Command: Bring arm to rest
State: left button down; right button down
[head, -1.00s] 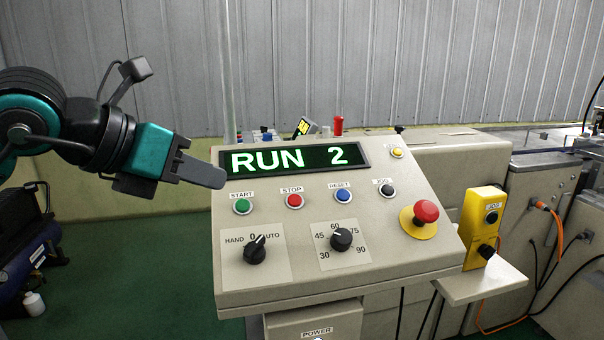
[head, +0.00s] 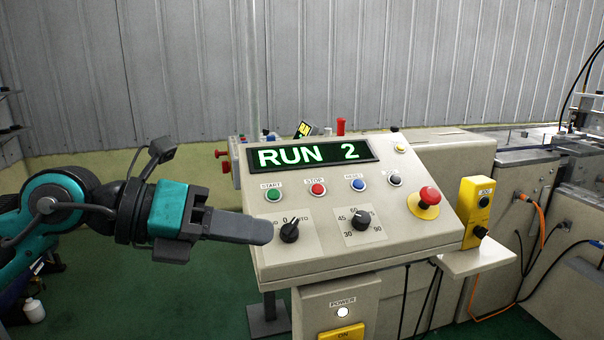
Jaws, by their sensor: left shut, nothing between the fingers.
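My left gripper (head: 262,232) is shut and empty in the head view. Its arm comes in from the left, and the fingers point right. The fingertips appear in front of the left edge of the control panel (head: 330,245), just left of the mode knob (head: 290,231); whether they touch the panel I cannot tell. My right gripper is not in view.
A red emergency button (head: 430,196) sits at the panel's right. A yellow jog box (head: 476,212) stands on a small shelf (head: 478,262) beyond it. Below the panel is a lit POWER lamp (head: 343,312). Green floor (head: 150,305) lies open at the left.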

pick_arm(q)
jog(key=w+a+f+n+t+y+p, duration=0.1)
jog(key=a+f+n+t+y, duration=0.25)
jog(key=f+n+t, duration=0.9)
jog(key=w+a+f+n+t+y, duration=0.15)
jog(key=a+f+n, duration=0.45)
jog(key=n, duration=1.3)
jog(key=s+a+f+n+g+y, duration=0.1)
jog(key=s+f+n+g+y, duration=0.2)
jog(key=s+f, duration=0.4)
jog(key=s+a+f+n+g+y, duration=0.1)
jog(key=s+f+n+g+y, duration=0.2)
jog(key=s+f, duration=0.4)
notch_tip(320, 180, down, 8)
jog(key=shift+f+n+g, duration=0.25)
jog(key=shift+n+g, duration=0.35)
jog(key=shift+n, duration=0.35)
jog(key=shift+s, duration=0.1)
